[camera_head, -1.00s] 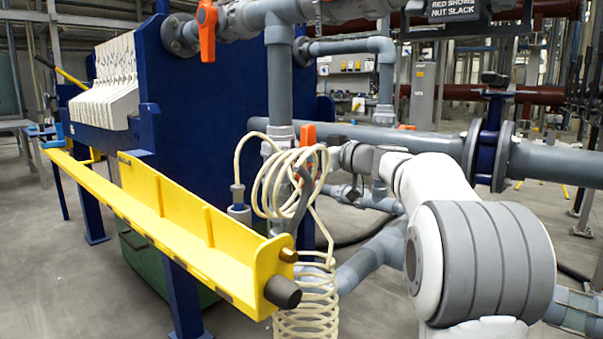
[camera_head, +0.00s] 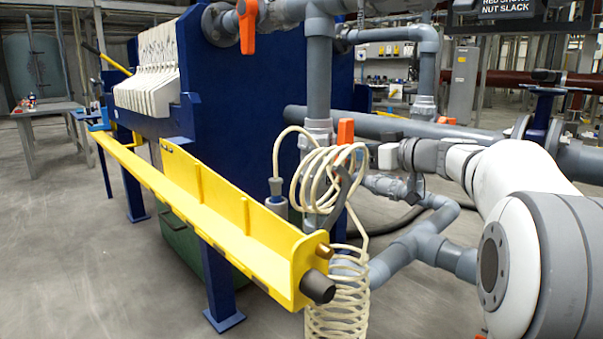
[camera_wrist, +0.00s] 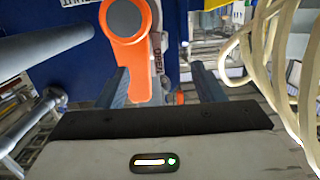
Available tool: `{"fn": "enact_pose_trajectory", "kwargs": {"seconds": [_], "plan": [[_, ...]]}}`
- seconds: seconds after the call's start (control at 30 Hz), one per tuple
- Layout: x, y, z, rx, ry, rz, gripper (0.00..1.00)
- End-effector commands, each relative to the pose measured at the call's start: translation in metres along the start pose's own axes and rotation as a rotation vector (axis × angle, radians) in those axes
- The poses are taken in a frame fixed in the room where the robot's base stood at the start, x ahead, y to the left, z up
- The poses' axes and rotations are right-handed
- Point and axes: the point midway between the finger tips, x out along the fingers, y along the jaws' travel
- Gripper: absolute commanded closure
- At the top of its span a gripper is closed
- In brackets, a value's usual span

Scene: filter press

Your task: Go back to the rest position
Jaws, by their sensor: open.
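My gripper (camera_wrist: 160,78) is open in the wrist view, its two dark fingers apart with nothing held between them. An orange valve handle (camera_wrist: 132,45) with a grey round hub lies beyond and partly between the fingers. I cannot tell whether they touch it. In the head view my white and grey arm reaches in from the right, its wrist end near the orange handle (camera_head: 346,131) on the vertical grey pipe. The fingers are too small or hidden to make out there.
A cream coiled hose (camera_head: 325,180) hangs beside the pipe, close to my gripper's right in the wrist view (camera_wrist: 265,50). A yellow trough (camera_head: 225,215) fronts the blue press frame (camera_head: 255,100). Grey pipes (camera_head: 410,250) run under my arm.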

Motion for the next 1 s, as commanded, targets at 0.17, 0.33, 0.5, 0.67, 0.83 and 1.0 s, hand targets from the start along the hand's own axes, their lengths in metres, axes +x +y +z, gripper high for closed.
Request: {"fn": "enact_pose_trajectory", "kwargs": {"seconds": [0.17,0.33,0.5,0.67,0.83,1.0], "plan": [[-0.009,-0.057,-0.024,0.155,-0.218,-0.036,0.38],[-0.029,-0.106,-0.024,0.287,-0.433,-0.023,0.38],[-0.060,-0.149,-0.025,0.394,-0.637,0.032,0.38],[-0.097,-0.184,-0.029,0.463,-0.813,0.120,0.38],[-0.142,-0.213,-0.036,0.506,-0.972,0.245,0.38],[-0.189,-0.233,-0.047,0.515,-1.090,0.392,0.38]]}}
